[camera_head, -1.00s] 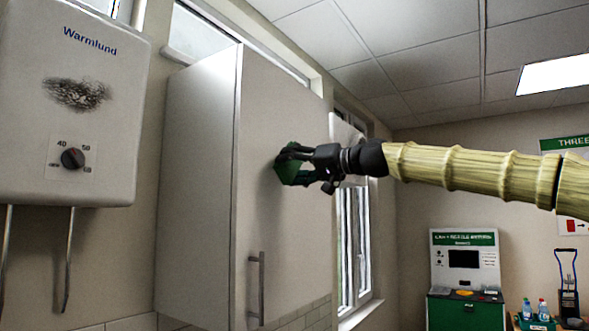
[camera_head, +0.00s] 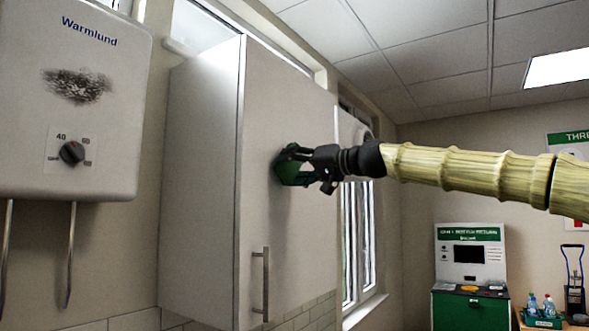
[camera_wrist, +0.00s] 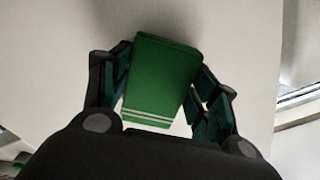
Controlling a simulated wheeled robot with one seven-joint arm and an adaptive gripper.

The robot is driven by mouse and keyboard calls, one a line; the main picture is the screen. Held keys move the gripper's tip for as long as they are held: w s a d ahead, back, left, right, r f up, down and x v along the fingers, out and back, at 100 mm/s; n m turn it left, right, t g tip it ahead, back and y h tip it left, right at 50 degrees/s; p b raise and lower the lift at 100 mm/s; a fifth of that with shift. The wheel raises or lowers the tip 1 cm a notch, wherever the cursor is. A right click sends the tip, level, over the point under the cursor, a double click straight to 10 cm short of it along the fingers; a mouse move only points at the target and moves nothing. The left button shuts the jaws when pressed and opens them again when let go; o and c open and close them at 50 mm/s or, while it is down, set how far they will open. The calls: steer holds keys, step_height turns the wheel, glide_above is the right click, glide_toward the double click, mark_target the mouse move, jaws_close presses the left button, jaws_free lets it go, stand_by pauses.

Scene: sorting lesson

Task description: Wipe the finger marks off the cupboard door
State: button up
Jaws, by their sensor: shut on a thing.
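The cupboard door (camera_head: 285,215) is a pale grey upright panel with a bar handle (camera_head: 261,285) low on its left side. No finger marks can be made out on the part of the door I see. My gripper (camera_head: 290,165) is at the upper middle of the door, shut on a green cloth or pad (camera_wrist: 162,75) with white stripes at one end. In the head view the green thing is at the door's face; whether it touches cannot be told for sure. The wrist view shows the door (camera_wrist: 60,50) behind it, and the pad hides part of the door.
A white Warmlund water heater (camera_head: 70,100) with a dark smudge hangs on the wall at left. A window (camera_head: 358,240) is right of the cupboard. A green and white machine (camera_head: 470,280) and a crate of bottles (camera_head: 542,318) stand far right.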

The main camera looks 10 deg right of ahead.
mark_target(299, 169)
steer(key=shift+s+a+r, duration=0.1)
steer(key=shift+s, duration=0.1)
steer(key=shift+w+a+f, duration=0.2)
steer(key=shift+w+f, duration=0.05)
steer(key=shift+w, duration=0.4)
steer(key=shift+s+d+r, duration=0.15)
steer(key=shift+d+r, duration=0.05)
steer(key=shift+d, duration=0.1)
steer(key=shift+w+d+f+p, duration=0.1)
steer(key=shift+w+d+p, duration=0.4)
steer(key=shift+w, duration=0.3)
steer(key=shift+w+d, duration=0.3)
steer(key=shift+d, duration=0.35)
steer(key=w+d, duration=0.1)
steer(key=w+d+p, duration=0.1)
steer(key=w, duration=0.1)
steer(key=shift+d+p, duration=0.1)
steer(key=shift+p, duration=0.2)
